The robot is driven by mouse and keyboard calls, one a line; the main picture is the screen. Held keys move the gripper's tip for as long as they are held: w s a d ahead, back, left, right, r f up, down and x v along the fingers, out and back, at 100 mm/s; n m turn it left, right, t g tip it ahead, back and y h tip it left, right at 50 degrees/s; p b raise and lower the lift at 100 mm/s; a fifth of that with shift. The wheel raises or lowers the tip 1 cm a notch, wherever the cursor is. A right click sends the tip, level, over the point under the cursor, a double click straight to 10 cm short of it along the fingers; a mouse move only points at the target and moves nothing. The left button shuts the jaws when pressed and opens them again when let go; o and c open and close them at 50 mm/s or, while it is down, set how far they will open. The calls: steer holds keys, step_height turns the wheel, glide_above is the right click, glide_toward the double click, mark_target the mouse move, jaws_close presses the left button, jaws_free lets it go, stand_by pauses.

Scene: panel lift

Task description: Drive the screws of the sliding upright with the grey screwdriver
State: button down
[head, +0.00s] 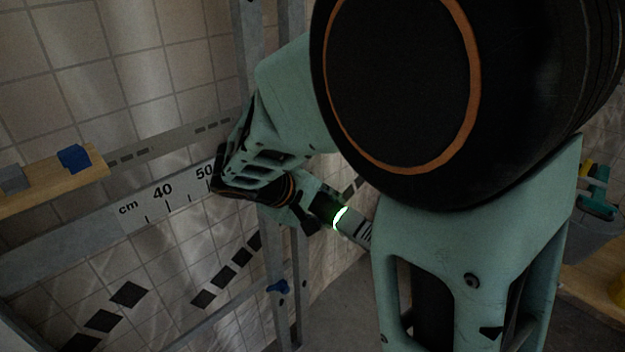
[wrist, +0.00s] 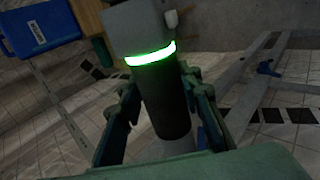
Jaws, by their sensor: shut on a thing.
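My gripper (head: 318,207) is shut on the grey screwdriver (head: 357,231). In the wrist view my gripper (wrist: 160,100) has its fingers on both sides of the screwdriver's dark grip (wrist: 162,98). A green ring glows between this grip and the light grey part (wrist: 137,32). The knob also shows in the wrist view (wrist: 267,68). My arm hides the upright's middle, and I see no screws clearly. The screwdriver's tip is not clear.
A horizontal rail carries a cm scale (head: 163,193) marked 40 and 50. A wooden shelf (head: 50,181) at the left holds a blue block (head: 74,158) and a grey block (head: 12,179). A blue box (wrist: 40,27) shows in the wrist view. A wooden surface (head: 590,289) stands at the right.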

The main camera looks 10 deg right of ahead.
mark_target(340, 217)
steer(key=shift+w+a+r, duration=0.2)
steer(key=shift+s+d+f+b, duration=0.1)
steer(key=shift+s+d+b, duration=0.3)
steer(key=shift+s+d, duration=0.45)
steer(key=shift+s+d+b, duration=0.4)
steer(key=shift+s+d, duration=0.2)
steer(key=shift+s, duration=0.45)
